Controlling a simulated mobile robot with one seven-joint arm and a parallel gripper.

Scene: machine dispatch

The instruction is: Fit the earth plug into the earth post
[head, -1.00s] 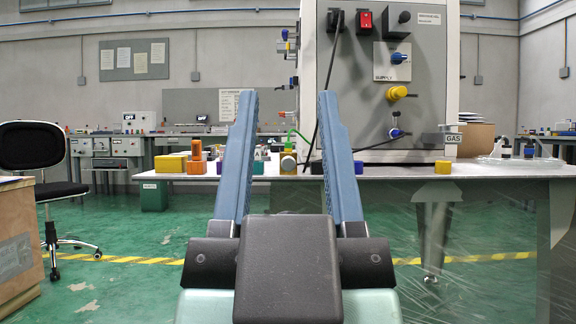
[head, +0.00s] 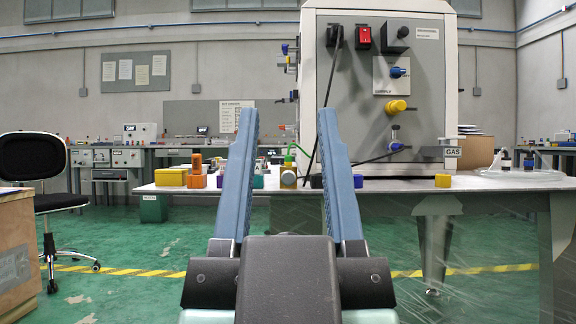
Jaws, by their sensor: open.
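My gripper (head: 288,112) is open and empty, its two blue fingers pointing up and away in front of the bench. Between the fingers, a green lead (head: 297,148) curves down beside a small yellow and grey piece (head: 288,176) on the bench. I cannot tell for sure whether this is the earth plug. The large grey machine (head: 430,60) stands on the bench behind and right of the right finger.
Black cables hang by the machine. A chair (head: 35,170) and a wooden box (head: 14,250) stand at left.

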